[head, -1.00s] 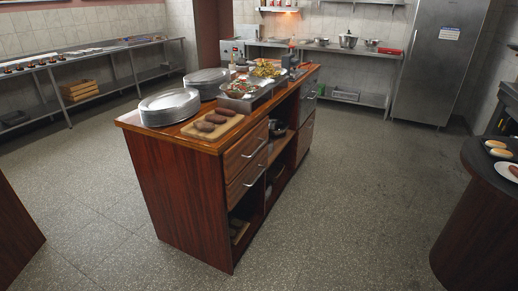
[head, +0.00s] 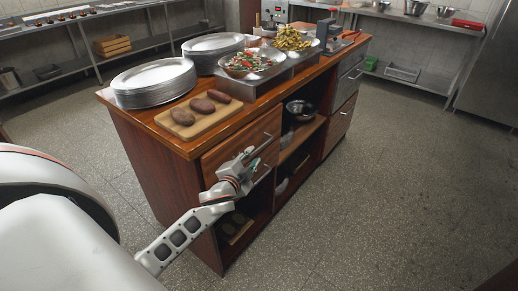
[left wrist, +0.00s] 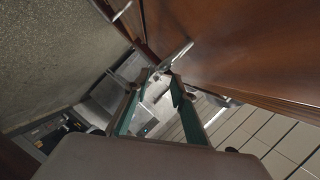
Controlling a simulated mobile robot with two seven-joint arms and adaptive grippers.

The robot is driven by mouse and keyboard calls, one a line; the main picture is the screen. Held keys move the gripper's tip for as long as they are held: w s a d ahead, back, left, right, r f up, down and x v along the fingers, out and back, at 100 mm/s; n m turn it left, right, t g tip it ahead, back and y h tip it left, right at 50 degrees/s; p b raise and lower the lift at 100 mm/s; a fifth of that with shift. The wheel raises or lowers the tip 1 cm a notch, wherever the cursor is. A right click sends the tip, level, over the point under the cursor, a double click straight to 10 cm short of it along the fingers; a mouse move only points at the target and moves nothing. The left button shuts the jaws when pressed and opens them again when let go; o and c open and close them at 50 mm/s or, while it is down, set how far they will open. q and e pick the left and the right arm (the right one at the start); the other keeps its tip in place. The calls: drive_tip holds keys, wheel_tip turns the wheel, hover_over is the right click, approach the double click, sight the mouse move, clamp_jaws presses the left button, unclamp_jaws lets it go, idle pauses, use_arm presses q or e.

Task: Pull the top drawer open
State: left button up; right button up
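The top drawer (head: 220,156) is the upper wooden front at the near end of the island cabinet, just under the countertop; it looks closed. My right gripper is not in view.
Open shelves with a metal bowl (head: 300,108) are right of the drawers. The floor (head: 400,190) to the right is clear.

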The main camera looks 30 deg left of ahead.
sight(257, 151)
use_arm(q)
drive_tip(key=b+x, duration=0.1)
drive_tip(key=x, duration=0.6)
drive_tip(key=shift+f, duration=0.15)
clamp_jaws()
